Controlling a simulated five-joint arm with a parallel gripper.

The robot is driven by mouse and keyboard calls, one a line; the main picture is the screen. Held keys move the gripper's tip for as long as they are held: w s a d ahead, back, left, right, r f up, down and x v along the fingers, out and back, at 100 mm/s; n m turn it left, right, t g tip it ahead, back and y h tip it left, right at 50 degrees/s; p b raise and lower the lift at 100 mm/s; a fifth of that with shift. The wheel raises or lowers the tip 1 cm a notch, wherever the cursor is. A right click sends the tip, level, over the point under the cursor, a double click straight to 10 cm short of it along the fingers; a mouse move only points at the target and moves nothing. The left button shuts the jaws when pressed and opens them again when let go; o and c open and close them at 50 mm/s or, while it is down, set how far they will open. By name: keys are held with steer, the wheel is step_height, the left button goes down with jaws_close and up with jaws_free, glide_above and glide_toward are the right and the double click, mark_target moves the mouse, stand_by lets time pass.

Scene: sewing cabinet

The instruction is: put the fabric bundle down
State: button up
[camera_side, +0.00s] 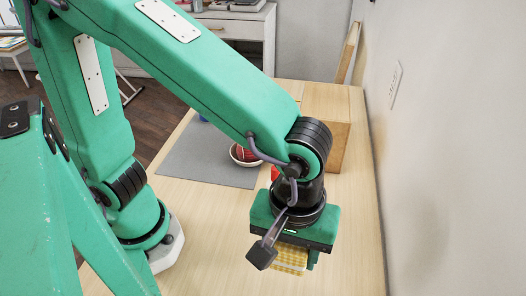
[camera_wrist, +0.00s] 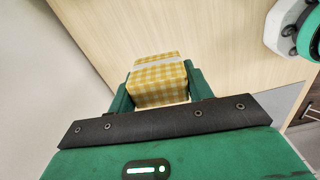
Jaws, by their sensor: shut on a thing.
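The fabric bundle (camera_wrist: 160,82) is a yellow and white checked block with a pale band across it. In the wrist view it sits between the two green fingers of my gripper (camera_wrist: 158,90), which is shut on it. In the side view the bundle (camera_side: 291,257) shows partly below my gripper (camera_side: 290,262), over the light wooden tabletop (camera_side: 340,250). The gripper body hides much of it there. I cannot tell whether the bundle touches the tabletop.
A grey mat (camera_side: 200,155) lies further back, with a bowl (camera_side: 240,157) holding something red at its right edge. A red thing shows partly behind my wrist. A wooden box (camera_side: 330,115) stands at the back right. A wall (camera_side: 440,170) bounds the right side. Bare tabletop surrounds the gripper.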

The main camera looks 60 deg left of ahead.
steer(key=w+a+n, duration=0.5)
steer(key=w+a, duration=0.1)
steer(key=a, duration=0.5)
steer(key=w+a+n, duration=0.5)
steer(key=a, duration=0.5)
steer(key=s+a+n, duration=0.3)
steer(key=a+n, duration=0.2)
steer(key=a, duration=0.5)
steer(key=s+a+n, duration=0.2)
steer(key=a+n, duration=0.2)
steer(key=a, duration=0.6)
step_height(320, 180, down, 5)
steer(key=shift+s+d+f, duration=0.1)
steer(key=s+a+f, duration=0.1)
steer(key=a+f, duration=0.1)
steer(key=a, duration=0.1)
steer(key=s+a+f, duration=0.1)
steer(key=a+f, duration=0.1)
steer(key=a, duration=0.2)
steer(key=s+a+f, duration=0.1)
steer(key=a+f, duration=0.2)
steer(key=a, duration=0.1)
steer(key=shift+s, duration=0.25)
